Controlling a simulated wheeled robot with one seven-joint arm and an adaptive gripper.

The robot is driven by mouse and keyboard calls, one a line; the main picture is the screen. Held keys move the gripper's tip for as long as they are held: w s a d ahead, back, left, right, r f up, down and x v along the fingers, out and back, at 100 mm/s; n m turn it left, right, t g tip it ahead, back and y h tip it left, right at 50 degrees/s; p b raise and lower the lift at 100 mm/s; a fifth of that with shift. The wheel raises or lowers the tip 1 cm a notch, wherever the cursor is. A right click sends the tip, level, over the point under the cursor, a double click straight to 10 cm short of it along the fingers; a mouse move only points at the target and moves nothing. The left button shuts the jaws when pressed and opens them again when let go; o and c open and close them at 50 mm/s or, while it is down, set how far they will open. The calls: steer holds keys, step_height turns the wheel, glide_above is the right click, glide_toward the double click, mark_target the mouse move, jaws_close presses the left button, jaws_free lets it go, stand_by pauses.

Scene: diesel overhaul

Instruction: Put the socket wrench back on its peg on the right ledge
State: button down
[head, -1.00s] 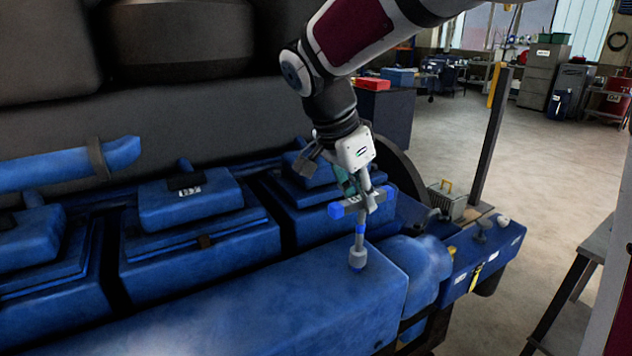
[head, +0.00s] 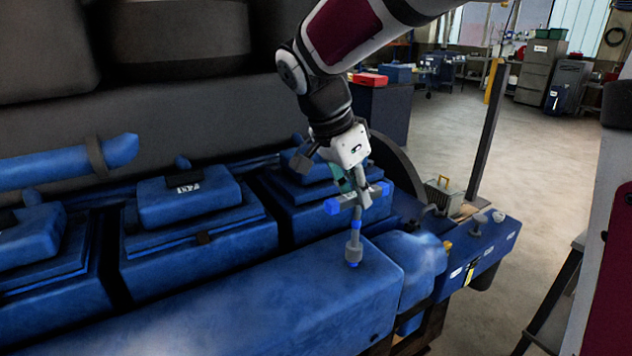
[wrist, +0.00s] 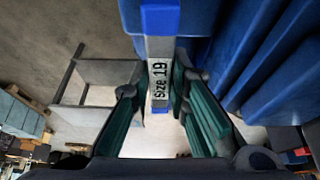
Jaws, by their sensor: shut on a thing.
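The socket wrench (head: 355,243) is a grey T-shaped tool with blue ends. My gripper (head: 362,194) is shut on it near the crossbar. The shaft hangs nearly upright, socket end down, in front of or over the long blue engine cover; I cannot tell whether it touches. In the wrist view the wrench (wrist: 159,72) bears a "size 19" label and lies between my teal finger pads. The right ledge (head: 490,250) is a blue shelf at the engine's right end, right of my gripper. Small fittings stand on it; I cannot tell which is the wrench's peg.
The blue engine cover (head: 260,300) fills the lower front, with raised blue valve covers (head: 185,200) behind. A dark upright post (head: 490,130) rises behind the ledge. A grey box with a yellow handle (head: 443,193) stands near it. Open floor (head: 540,170) lies to the right.

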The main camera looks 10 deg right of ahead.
steer(key=shift+f, duration=0.1)
steer(key=shift+f, duration=0.7)
steer(key=c, duration=0.9)
jaws_free()
steer(key=shift+f, duration=0.1)
step_height(320, 180, up, 2)
steer(key=shift+s+r+p, duration=0.1)
steer(key=shift+r+p, duration=0.1)
steer(key=shift+p, duration=0.45)
steer(key=shift+r+p, duration=1.1)
steer(key=shift+r, duration=2.25)
